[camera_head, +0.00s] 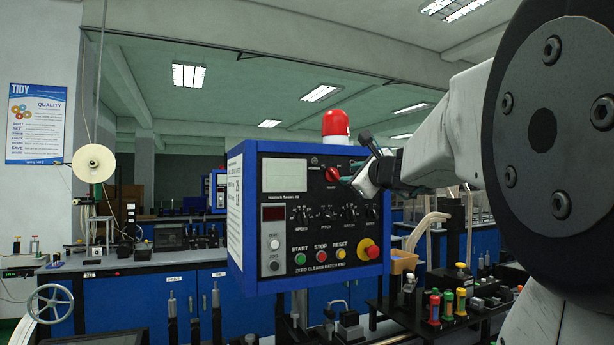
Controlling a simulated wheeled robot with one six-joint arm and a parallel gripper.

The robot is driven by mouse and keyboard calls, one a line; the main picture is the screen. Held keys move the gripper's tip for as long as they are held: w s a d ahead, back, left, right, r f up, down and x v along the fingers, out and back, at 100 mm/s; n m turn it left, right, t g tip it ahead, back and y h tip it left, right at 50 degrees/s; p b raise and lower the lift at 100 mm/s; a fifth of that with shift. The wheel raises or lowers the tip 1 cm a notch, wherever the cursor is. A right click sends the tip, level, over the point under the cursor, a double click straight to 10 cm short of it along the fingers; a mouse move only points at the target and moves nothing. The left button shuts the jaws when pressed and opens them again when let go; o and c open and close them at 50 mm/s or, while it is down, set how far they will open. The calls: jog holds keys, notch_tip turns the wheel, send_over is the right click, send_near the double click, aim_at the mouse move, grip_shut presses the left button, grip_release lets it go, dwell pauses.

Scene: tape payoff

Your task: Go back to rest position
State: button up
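My arm reaches in from the right, and a large dark joint disc of mine fills the right edge. My gripper (364,160) is at the upper right of a blue control box (236,212), close to its front face. Dark finger parts show at its end, but the gap between them is unclear. A red rotary switch (332,174) on the panel is just left of the gripper. I cannot tell whether they touch. Nothing held is visible.
A red beacon (335,123) stands on the box. The panel carries a yellow-ringed red emergency button (370,250). A tape reel (94,163) and handwheel (50,303) are at left.

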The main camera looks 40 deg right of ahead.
jog(key=shift+s+a, duration=0.1)
jog(key=shift+s, duration=0.3)
